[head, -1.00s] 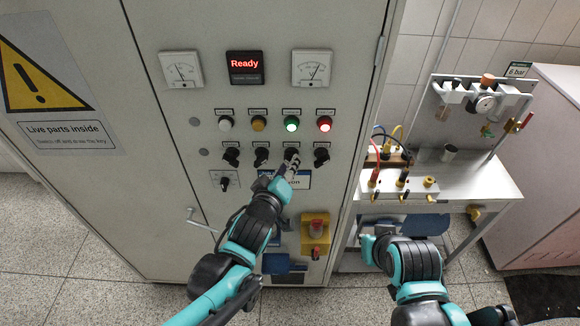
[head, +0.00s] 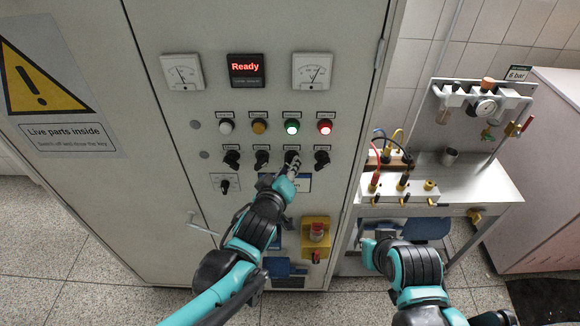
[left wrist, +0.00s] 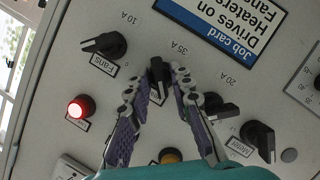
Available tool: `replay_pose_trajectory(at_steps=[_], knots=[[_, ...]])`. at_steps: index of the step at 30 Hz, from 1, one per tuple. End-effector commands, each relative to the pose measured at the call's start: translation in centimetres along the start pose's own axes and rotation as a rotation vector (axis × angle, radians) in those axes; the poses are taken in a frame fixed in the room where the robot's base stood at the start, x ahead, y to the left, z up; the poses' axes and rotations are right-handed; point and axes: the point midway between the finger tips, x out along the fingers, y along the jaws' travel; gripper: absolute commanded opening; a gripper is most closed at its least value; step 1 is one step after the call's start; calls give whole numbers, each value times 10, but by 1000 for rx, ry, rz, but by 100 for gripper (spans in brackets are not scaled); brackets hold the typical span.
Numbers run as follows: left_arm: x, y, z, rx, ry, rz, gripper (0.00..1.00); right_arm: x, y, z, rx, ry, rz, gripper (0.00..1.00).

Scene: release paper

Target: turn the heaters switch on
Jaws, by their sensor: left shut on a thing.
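A row of black rotary switches runs across the grey cabinet panel. My left gripper (head: 291,163) is at the third switch from the left. In the left wrist view its two fingers (left wrist: 160,88) are closed around this black knob (left wrist: 158,70), whose label they hide. The knob labelled Fans (left wrist: 103,45) is beside it, and two more knobs (left wrist: 218,105) are on the other side. A job card (left wrist: 230,25) naming drives, heaters and fans is on the panel. My right gripper (head: 374,250) is in front of the bench; its jaws are not clear.
Lamps sit above the switches; the green (head: 292,127) and red (head: 325,127) ones are lit. The display (head: 246,69) reads Ready. A yellow box with a red knob (head: 316,232) is below the panel. A bench (head: 470,185) with cables and fittings stands right.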

Motion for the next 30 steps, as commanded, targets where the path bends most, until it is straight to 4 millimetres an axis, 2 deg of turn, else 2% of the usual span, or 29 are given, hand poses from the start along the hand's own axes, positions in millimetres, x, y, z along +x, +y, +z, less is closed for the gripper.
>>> replay_pose_trajectory(at_steps=[8,15,30], knots=[[-1,3,0,157,-2,-64,0,-7,0,-5,0,0,0,0],[0,4,1,363,-2,-150,0,-12,0,-9,0,0,0,0],[1,5,4,801,-1,-332,0,-11,0,-8,0,0,0,0]])
